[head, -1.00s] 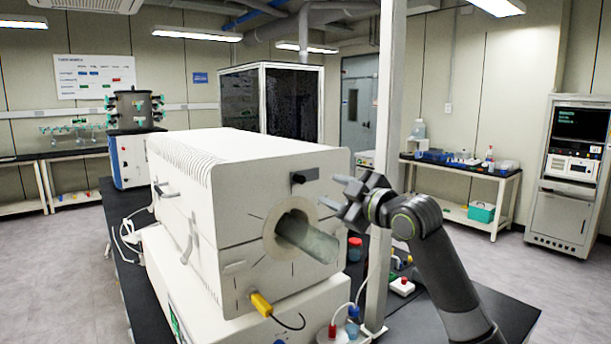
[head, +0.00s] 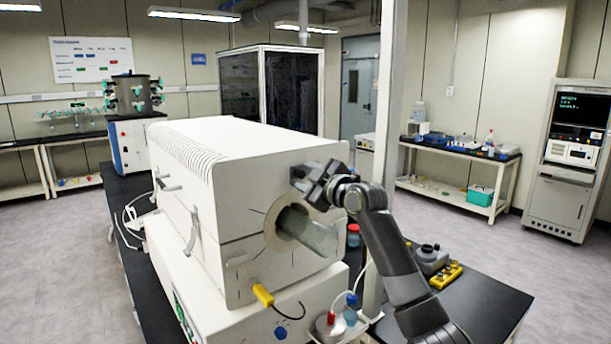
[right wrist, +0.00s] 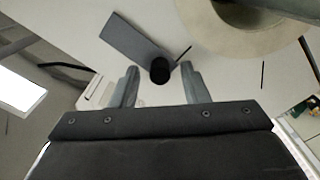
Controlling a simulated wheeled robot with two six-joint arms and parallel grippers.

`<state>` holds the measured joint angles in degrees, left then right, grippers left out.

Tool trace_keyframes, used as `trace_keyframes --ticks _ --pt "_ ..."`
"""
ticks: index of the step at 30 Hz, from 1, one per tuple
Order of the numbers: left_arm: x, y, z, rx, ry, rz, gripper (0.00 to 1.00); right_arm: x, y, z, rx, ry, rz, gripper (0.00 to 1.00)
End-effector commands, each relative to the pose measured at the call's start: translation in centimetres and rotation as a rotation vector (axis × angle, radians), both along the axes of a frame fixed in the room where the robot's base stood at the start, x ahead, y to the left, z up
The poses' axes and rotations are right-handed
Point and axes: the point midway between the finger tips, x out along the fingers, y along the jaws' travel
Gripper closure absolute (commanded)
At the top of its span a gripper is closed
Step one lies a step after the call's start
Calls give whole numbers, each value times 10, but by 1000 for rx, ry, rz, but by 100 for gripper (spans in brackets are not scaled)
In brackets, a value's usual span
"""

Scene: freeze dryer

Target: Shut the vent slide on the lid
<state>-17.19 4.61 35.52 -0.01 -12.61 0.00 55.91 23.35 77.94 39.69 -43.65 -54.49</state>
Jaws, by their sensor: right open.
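The vent slide (right wrist: 135,38) is a grey strip with a round black knob (right wrist: 160,70), on the pale end face of the upper half, or lid (head: 225,165), of the white furnace. In the right wrist view, the strip runs up and left from the knob. My right gripper (right wrist: 160,76) is open, with one finger on each side of the knob; I cannot tell whether they touch it. In the head view, my right gripper (head: 298,176) is at the face's upper right and hides the slide. My left gripper is not in view.
A glass tube (head: 312,232) sticks out of the round collar just below my gripper. A white upright post (head: 388,130) stands right of the furnace. A yellow plug (head: 263,295), a blue-capped bottle (head: 351,308) and a yellow block (head: 445,275) are lower down.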

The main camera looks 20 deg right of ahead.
Motion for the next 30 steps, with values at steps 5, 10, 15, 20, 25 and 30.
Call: trace_keyframes --ticks 5,10,15,20,25,30 --pt "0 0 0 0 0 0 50 0 0 0 0 -1 1 63" --pt "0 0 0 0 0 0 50 0 0 0 1 0 0 85" --pt "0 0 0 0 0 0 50 0 0 0 1 0 0 100" --pt "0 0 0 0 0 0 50 0 0 0 1 0 0 100" --pt "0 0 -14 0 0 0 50 6 -17 -5 -1 2 -2 100" --pt "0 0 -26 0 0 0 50 12 -35 -3 -1 -1 -2 100"
